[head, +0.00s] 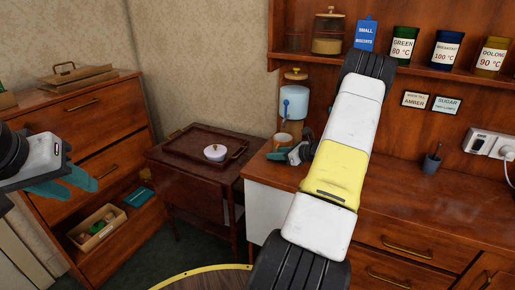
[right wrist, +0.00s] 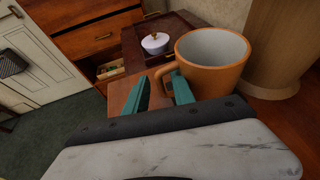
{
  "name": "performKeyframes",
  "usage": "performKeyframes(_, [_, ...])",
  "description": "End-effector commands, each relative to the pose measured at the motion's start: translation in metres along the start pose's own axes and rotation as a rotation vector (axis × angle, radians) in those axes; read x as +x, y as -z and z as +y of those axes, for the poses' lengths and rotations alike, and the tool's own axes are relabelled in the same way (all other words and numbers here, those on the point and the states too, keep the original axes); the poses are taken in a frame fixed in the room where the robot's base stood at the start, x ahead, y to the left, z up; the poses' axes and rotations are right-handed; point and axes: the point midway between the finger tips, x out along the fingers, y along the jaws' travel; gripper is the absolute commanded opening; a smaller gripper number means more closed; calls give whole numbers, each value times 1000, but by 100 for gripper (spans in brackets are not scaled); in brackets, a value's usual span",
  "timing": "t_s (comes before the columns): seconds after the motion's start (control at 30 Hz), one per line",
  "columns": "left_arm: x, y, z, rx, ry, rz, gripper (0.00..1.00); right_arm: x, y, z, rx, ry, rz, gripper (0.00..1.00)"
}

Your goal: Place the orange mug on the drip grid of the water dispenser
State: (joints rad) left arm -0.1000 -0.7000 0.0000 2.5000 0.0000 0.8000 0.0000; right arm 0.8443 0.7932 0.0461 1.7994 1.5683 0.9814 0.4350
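The orange mug (head: 283,141) stands upright just below the tap of the water dispenser (head: 294,102), which has a pale blue tank and a wooden lid. In the right wrist view the mug (right wrist: 213,66) is close, with its handle toward my fingers. My right gripper (right wrist: 160,92) has its teal fingers apart, with the handle between them. The mug's base and the drip grid are hidden, so I cannot tell what the mug rests on. My left gripper (head: 68,184) is open and empty at the far left.
A brown side table (head: 180,172) holds a tray with a white lidded pot (head: 215,152). A chest of drawers (head: 90,125) stands at the left. Canisters line the shelf above the counter. The counter (head: 420,207) is mostly clear at the right, with a pen cup (head: 432,163).

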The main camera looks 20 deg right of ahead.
Motion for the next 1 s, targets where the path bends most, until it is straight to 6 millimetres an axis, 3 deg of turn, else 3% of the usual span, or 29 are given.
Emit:
performKeyframes(0.17, [0,0,0,0,0,0,36,-15,-2,-2,1,4,1,31])
performKeyframes(0.6, [0,0,0,0,0,0,36,-103,-2,-1,0,3,0,31])
performKeyframes(0.77, [0,0,0,0,0,0,36,-118,-3,0,-3,0,1,31])
performKeyframes(0.87, [0,0,0,0,0,0,36,-116,-17,11,-49,-34,11,31])
performKeyframes(0.97, [0,0,0,0,0,0,36,-105,-52,44,-189,-126,43,31])
performKeyframes(1.0, [0,0,0,0,0,0,36,-100,-71,65,-272,-179,61,31])
